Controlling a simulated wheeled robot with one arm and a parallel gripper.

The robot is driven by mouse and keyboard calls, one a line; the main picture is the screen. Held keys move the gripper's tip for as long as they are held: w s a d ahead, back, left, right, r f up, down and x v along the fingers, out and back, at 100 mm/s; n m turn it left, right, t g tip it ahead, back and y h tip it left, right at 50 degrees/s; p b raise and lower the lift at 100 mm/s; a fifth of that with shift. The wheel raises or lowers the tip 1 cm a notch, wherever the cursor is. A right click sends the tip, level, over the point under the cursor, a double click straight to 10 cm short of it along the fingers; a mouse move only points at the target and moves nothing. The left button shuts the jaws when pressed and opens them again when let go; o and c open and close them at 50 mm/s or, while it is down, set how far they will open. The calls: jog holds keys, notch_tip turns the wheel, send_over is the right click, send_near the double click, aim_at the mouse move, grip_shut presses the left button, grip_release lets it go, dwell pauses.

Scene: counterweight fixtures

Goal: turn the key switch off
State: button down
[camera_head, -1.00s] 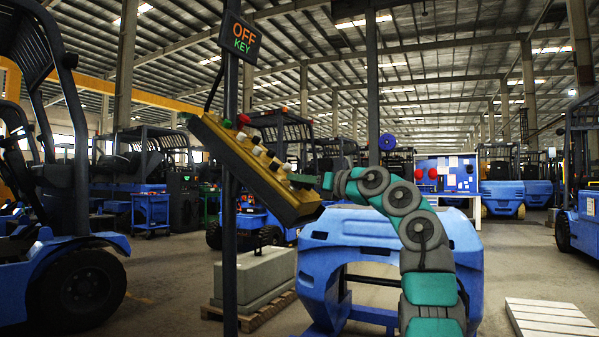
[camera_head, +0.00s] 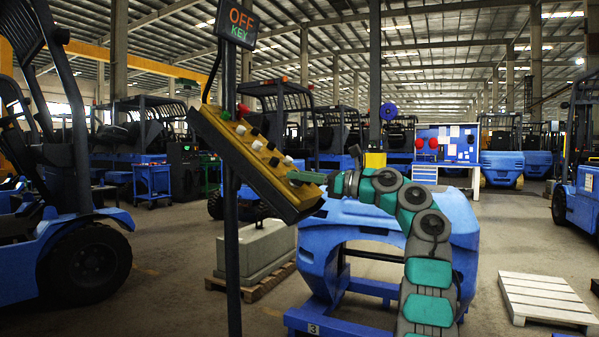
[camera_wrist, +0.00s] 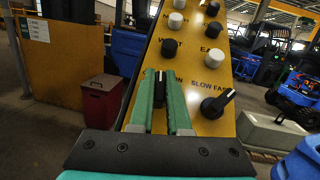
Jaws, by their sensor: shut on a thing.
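The yellow control panel (camera_head: 262,160) hangs tilted on a dark post, with several knobs and buttons along it. My gripper (camera_head: 293,177) reaches its lower right end from the right. In the wrist view my gripper's two green fingers (camera_wrist: 160,100) are shut on a black key switch (camera_wrist: 160,88), one finger on each side. A pale mark shows on the switch, lined up roughly along the fingers. The lettering around it is partly hidden by the fingers; "ON" is partly readable at its right. A sign (camera_head: 240,23) above the panel reads "OFF KEY".
A black selector knob (camera_wrist: 217,104) under "SLOW FAST" sits close right of my fingers. White and black knobs stand farther up the panel. A blue machine body (camera_head: 390,235) is below my arm. A white pallet (camera_head: 549,300) lies at the right.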

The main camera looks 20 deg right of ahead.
jog(key=shift+r+n+g+y, duration=0.1)
jog(key=shift+n+g+y, duration=0.2)
jog(key=shift+n+g, duration=0.1)
dwell(0.4)
jog(key=c, duration=0.9)
grip_release()
jog(key=shift+v, duration=3.95)
